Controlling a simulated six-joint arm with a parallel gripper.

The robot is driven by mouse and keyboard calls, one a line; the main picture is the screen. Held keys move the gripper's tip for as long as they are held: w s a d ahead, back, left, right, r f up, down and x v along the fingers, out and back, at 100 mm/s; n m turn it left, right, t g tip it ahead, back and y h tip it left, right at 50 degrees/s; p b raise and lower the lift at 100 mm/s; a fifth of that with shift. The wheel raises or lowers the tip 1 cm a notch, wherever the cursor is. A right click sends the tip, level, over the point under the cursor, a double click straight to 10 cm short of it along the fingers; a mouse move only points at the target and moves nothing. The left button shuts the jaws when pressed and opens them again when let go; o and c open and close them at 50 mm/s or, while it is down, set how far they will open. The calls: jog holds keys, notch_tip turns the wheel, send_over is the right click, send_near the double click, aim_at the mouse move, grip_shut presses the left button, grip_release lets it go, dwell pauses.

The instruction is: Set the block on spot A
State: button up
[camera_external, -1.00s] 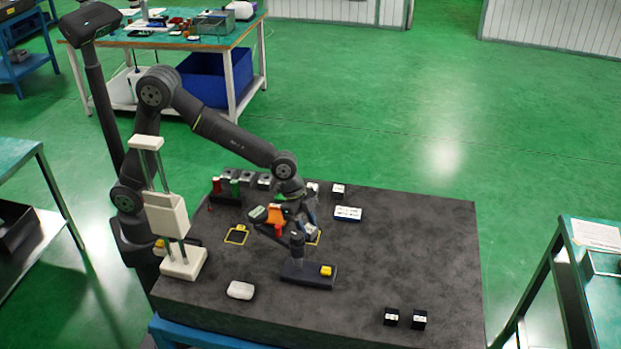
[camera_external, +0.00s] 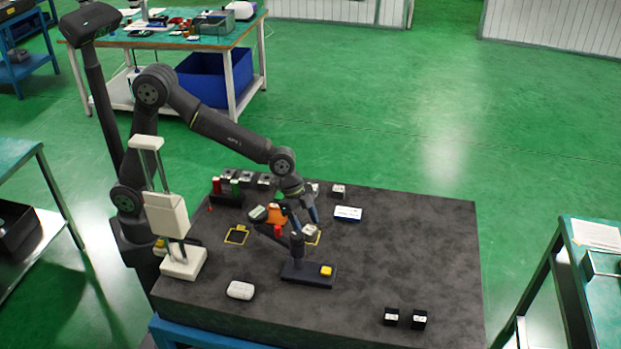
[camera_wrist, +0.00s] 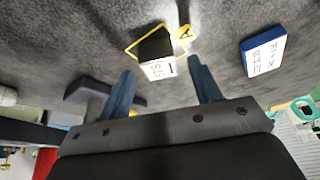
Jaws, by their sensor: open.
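The block (camera_wrist: 157,60), dark with a white lettered face, stands on the grey surface in the wrist view. Yellow lines of spot A (camera_wrist: 131,48) show on more than one side of it, with an "A" tag at a corner; I cannot tell whether the block is wholly inside. My gripper (camera_wrist: 160,66) is open, its two blue fingers apart, with the block ahead of and between the fingertips. Contact is not visible.
A blue-and-white box (camera_external: 347,213) lies to the right of my gripper. A dark stand (camera_external: 300,272) with a yellow button is just in front. Another yellow outline (camera_external: 236,235) is at left. A white rounded object (camera_external: 240,290) and two black blocks (camera_external: 391,317) lie nearer the front edge.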

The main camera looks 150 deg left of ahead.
jog(key=v, duration=1)
jog(key=shift+r, duration=0.25)
jog(key=shift+s, duration=0.1)
jog(key=x, duration=1.2)
jog(key=shift+d+f, duration=0.1)
jog(key=shift+f, duration=0.05)
notch_tip(320, 180, up, 2)
jog(key=shift+r, duration=0.95)
